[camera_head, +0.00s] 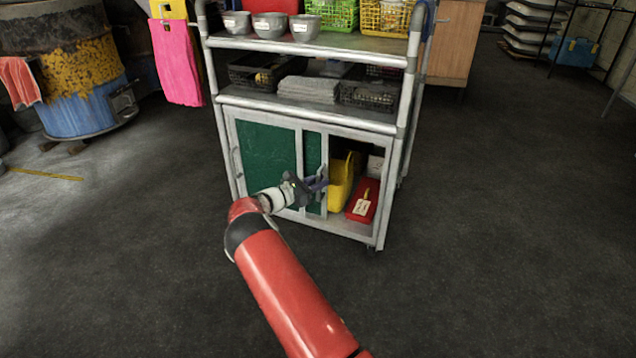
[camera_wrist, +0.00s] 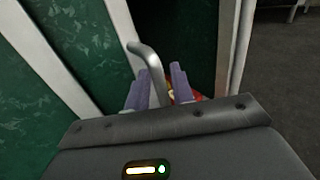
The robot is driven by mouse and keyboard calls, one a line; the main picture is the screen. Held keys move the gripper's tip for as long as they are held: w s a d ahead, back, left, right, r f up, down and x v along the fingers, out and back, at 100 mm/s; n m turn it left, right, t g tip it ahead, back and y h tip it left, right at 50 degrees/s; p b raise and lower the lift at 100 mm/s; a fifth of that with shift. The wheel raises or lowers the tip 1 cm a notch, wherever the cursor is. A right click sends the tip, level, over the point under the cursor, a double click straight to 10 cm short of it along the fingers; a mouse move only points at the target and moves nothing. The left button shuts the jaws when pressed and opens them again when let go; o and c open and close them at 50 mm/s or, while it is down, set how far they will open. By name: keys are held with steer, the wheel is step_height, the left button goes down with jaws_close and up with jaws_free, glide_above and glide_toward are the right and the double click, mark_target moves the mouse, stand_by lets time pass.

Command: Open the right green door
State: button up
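The right green door (camera_head: 313,160) is slid left along the front of the metal cart, overlapping the left green door (camera_head: 268,152). The right part of the cabinet stands open. My gripper (camera_head: 321,184) is at the right door's edge, by its handle. In the wrist view, the curved grey handle (camera_wrist: 145,58) runs down between the purple fingers of my gripper (camera_wrist: 163,75), close to the left finger. A narrow gap shows beside the right finger, so the fingers look partly open. The handle's lower end is hidden.
A yellow bin (camera_head: 341,182) and a red box (camera_head: 362,202) sit inside the open compartment. The cart's shelves (camera_head: 310,118) above hold bowls, baskets and folded cloth. A barrel oven (camera_head: 75,75) stands at the left. The floor around the cart is clear.

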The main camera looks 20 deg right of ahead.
steer(key=shift+o, duration=0.2)
steer(key=shift+a, duration=0.1)
steer(key=s+a, duration=0.1)
steer(key=a, duration=0.6)
steer(key=shift+s+a+p, duration=0.2)
steer(key=shift+a+p, duration=0.05)
steer(key=shift+p, duration=0.05)
steer(key=s+d+r+m+g+y+p, duration=0.1)
steer(key=s+r+m+g+y+p, duration=0.1)
steer(key=s+r+m+y, duration=0.55)
steer(key=s+d+r+m+g+y+p, duration=0.1)
steer(key=s+r+m+y+p, duration=0.2)
steer(key=s+r, duration=0.8)
steer(key=s+a+r+m+t+y+p, duration=0.1)
steer(key=s+a+r+m+y, duration=0.1)
steer(key=s, duration=0.7)
steer(key=s+a+r+m+t+y+p, duration=0.2)
steer(key=s+a+r+m+y, duration=0.1)
steer(key=s+a+r, duration=0.4)
steer(key=s+a+r+m+t+y+p, duration=0.2)
steer(key=s+a+r+m, duration=0.2)
steer(key=s, duration=0.7)
steer(key=shift+s+a+r, duration=0.2)
steer(key=shift+a+r, duration=0.3)
